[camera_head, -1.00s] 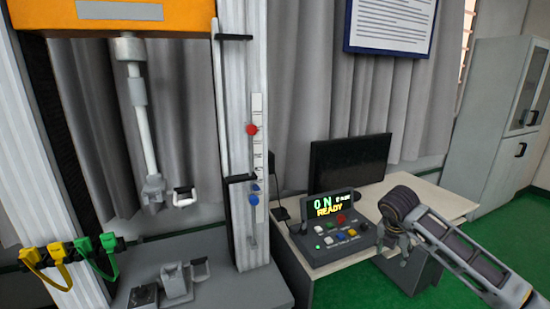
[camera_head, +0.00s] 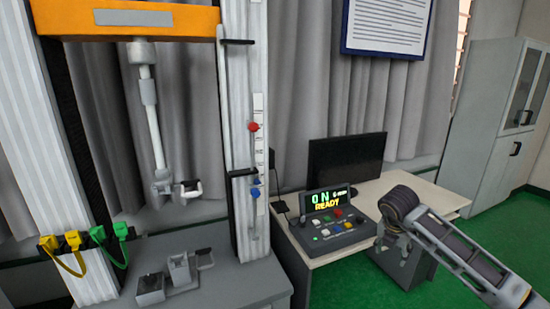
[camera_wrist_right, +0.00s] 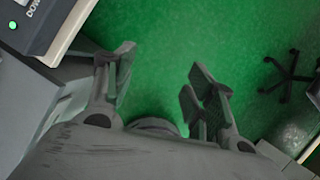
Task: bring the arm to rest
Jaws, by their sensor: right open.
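My right arm comes in from the right in the head view. Its gripper (camera_head: 393,243) hangs beside the control box, pointing down in front of the desk. In the right wrist view the fingers of this gripper (camera_wrist_right: 160,95) are spread apart, with only green floor between them, so it is open and empty. My left gripper is not in view. The control box (camera_head: 338,240) stands on the desk and its display (camera_head: 327,200) reads ON and READY. A corner of the box also shows at the upper left of the wrist view (camera_wrist_right: 48,22).
The desk (camera_head: 440,198) carries a dark monitor (camera_head: 345,160). The test tower (camera_head: 243,130) with an orange crosshead (camera_head: 125,18) stands at left, with yellow and green straps (camera_head: 100,240) by its base. A grey cabinet (camera_head: 490,120) is at right. Green floor (camera_head: 490,228) is open there.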

